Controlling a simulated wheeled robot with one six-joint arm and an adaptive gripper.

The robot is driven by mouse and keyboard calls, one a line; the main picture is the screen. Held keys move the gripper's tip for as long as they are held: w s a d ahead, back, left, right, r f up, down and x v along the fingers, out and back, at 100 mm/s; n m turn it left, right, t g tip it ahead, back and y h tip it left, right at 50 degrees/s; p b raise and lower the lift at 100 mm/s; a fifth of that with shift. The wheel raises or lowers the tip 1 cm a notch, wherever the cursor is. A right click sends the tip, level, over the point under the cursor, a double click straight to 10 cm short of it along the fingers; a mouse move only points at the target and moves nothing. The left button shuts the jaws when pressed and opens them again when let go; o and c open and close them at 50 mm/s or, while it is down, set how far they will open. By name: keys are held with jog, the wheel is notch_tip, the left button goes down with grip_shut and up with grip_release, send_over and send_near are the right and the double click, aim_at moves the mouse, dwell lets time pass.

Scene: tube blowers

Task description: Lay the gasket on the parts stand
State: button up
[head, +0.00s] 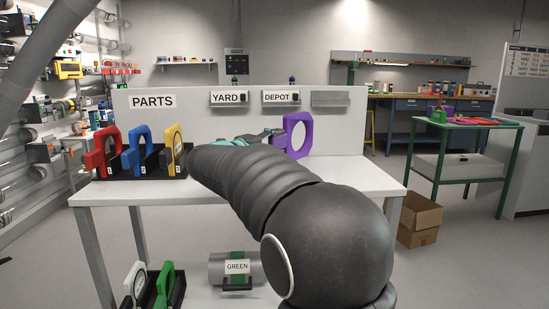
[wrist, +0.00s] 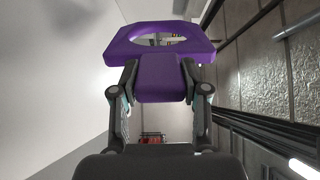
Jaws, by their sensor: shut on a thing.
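The purple gasket (head: 309,135) is a ring with a block-like tab, held upright over the right part of the white table (head: 345,178). My gripper (head: 272,138) is shut on its tab. In the wrist view the gasket (wrist: 158,84) sits between both fingers (wrist: 160,90), with its ring beyond the fingertips. In the head view my arm hides part of the table, and I cannot tell the gap under the gasket. A PARTS sign (head: 153,101) hangs on the table's back panel, above a black rack (head: 148,178) on the left.
The black rack holds a red (head: 104,152), a blue (head: 133,160) and a yellow gasket (head: 170,160). YARD (head: 228,97) and DEPOT (head: 280,97) signs are on the panel. A green-framed table (head: 470,124) with coloured parts stands right, and a cardboard box (head: 420,218) on the floor. The table's right side looks clear.

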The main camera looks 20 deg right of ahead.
jog(key=shift+f, duration=2)
jog(key=shift+f+b, duration=0.15)
jog(key=shift+b, duration=0.15)
jog(key=o, duration=1.2)
jog(key=shift+a, duration=0.15)
jog(key=v, duration=1.1)
jog(key=shift+s+a+b, duration=0.2)
jog(key=shift+a+b, duration=0.1)
jog(key=shift+b, duration=0.1)
